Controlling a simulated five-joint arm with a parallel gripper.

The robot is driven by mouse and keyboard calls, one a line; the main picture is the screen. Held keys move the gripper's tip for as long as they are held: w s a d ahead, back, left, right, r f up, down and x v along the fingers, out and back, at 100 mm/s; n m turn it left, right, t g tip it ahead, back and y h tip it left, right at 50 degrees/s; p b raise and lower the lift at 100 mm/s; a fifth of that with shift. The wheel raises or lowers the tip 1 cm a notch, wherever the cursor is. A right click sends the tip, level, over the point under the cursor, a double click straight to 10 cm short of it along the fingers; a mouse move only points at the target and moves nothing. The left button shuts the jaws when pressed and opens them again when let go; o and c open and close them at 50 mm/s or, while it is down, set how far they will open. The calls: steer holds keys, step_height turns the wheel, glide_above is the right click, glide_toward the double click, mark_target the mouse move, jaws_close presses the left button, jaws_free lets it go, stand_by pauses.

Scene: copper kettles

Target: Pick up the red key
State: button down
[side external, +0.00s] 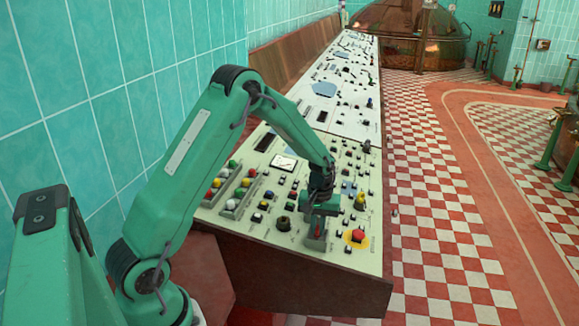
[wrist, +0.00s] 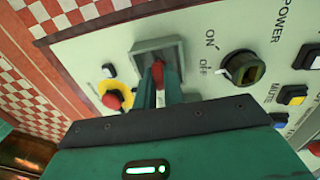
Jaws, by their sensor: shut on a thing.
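The red key (wrist: 158,72) stands in a square grey plate on the cream control panel (side external: 275,225). Only its red upper part shows between my fingers in the wrist view; the rest is hidden. It also shows as a small red piece under my gripper in the side view (side external: 318,231). My gripper (wrist: 159,86) points down at the panel, its two green fingers shut on the key from both sides. In the side view my gripper (side external: 318,214) is low over the panel's near end. I cannot tell whether the key is clear of its plate.
A red mushroom button on a yellow disc (side external: 357,236) is close on the right. A black ON/OFF rotary knob (wrist: 243,68) is on the other side. Several coloured buttons and a yellow knob (side external: 360,200) surround the spot. The checkered floor (side external: 440,250) lies beyond the panel's right edge.

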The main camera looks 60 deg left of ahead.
steer(key=shift+r, duration=0.7)
step_height(320, 180, up, 2)
steer(key=shift+r, duration=0.2)
steer(key=s+d+r, duration=0.3)
steer(key=d+r, duration=0.4)
steer(key=d, duration=0.4)
steer(key=shift+s, duration=0.15)
glide_toward(318, 225)
steer(key=s+a, duration=0.6)
steer(key=a, duration=0.3)
steer(key=shift+a+f, duration=0.15)
steer(key=shift+f, duration=0.15)
